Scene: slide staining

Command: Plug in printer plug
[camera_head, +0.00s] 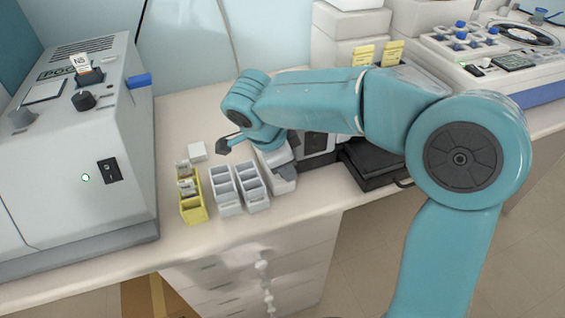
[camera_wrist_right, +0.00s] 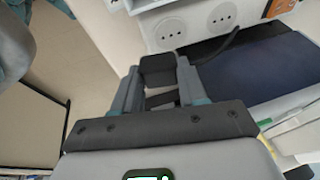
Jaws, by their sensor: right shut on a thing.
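A dark block, which looks like the printer plug (camera_wrist_right: 157,69), is between the fingers of my right gripper (camera_wrist_right: 160,78) in the right wrist view. The gripper is shut on it. Two round wall-type sockets, a left one (camera_wrist_right: 168,31) and a right one (camera_wrist_right: 222,15), sit on a pale panel beyond the plug. The plug is apart from both in the picture. In the head view my right arm reaches in from the right, its wrist folded over the bench; the plug cannot be made out there. My left gripper is not in view.
A grey machine (camera_head: 75,190) stands at the left of the bench. Yellow (camera_head: 193,212) and white racks (camera_head: 227,205) stand near the front edge, close below my right wrist. A black flat box (camera_head: 372,165) lies right of them. A dark cable (camera_wrist_right: 218,47) runs near the sockets.

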